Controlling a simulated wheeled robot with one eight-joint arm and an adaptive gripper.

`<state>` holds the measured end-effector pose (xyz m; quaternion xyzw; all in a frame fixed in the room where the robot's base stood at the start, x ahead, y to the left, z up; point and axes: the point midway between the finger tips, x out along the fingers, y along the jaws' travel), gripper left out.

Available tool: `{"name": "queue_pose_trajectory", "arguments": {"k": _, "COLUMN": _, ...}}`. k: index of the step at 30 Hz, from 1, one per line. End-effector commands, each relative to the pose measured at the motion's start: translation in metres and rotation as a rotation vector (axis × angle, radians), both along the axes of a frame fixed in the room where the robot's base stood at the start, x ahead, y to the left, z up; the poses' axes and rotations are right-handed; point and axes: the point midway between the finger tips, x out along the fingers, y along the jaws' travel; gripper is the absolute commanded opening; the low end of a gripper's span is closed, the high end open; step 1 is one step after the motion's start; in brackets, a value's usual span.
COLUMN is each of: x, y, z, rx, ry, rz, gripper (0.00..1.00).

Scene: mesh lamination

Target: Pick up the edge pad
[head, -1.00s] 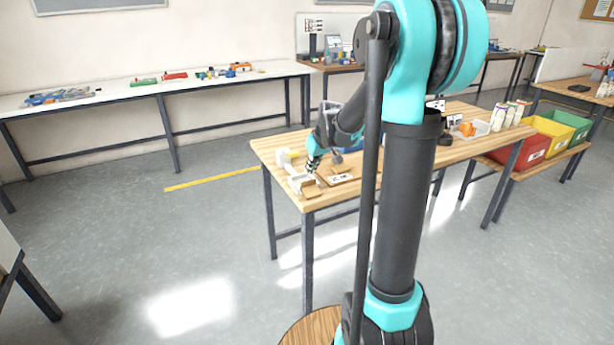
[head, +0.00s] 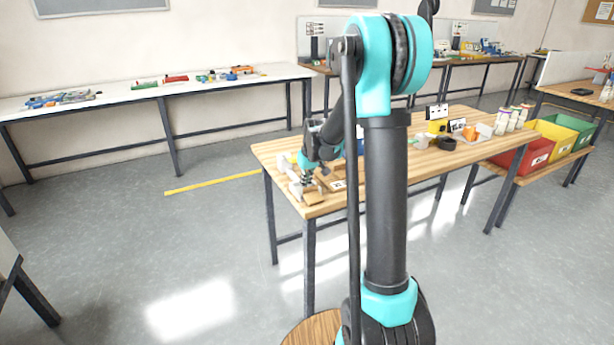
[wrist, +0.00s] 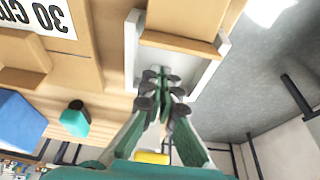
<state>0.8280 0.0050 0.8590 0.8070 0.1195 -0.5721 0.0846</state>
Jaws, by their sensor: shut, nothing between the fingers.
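A tan block, which looks like the edge pad (wrist: 180,42), lies across a white tray-like holder (wrist: 131,45) in the wrist view. It also shows near the wooden table's front left corner in the head view (head: 314,199). My gripper (wrist: 160,78) is shut and empty, its fingertips over the holder, just below the tan block in the picture. The wrist view does not settle whether they touch anything. In the head view my gripper (head: 307,180) points down over the white holder, just behind the tan block.
A tan board with a "30 cm" label (wrist: 35,12) lies left of the holder in the wrist view. A black ring (head: 446,143) and several bottles stand toward the wooden table's (head: 402,165) right end.

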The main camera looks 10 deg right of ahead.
Motion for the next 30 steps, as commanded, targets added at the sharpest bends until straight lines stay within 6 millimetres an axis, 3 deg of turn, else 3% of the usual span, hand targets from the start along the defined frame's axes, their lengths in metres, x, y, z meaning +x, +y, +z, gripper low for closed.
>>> {"name": "queue_pose_trajectory", "arguments": {"k": 3, "x": -0.018, "y": -0.006, "z": 0.001, "rx": -0.001, "ry": 0.002, "rz": -0.002, "gripper": 0.0}}
{"name": "queue_pose_trajectory", "arguments": {"k": 9, "x": -0.034, "y": -0.011, "z": 0.001, "rx": -0.001, "ry": 0.002, "rz": -0.001, "gripper": 0.0}}
{"name": "queue_pose_trajectory", "arguments": {"k": 23, "x": -0.04, "y": -0.012, "z": 0.001, "rx": 0.0, "ry": 0.001, "rz": -0.001, "gripper": 0.0}}
{"name": "queue_pose_trajectory", "arguments": {"k": 30, "x": -0.059, "y": -0.018, "z": 0.002, "rx": 0.0, "ry": 0.001, "rz": -0.001, "gripper": 0.0}}
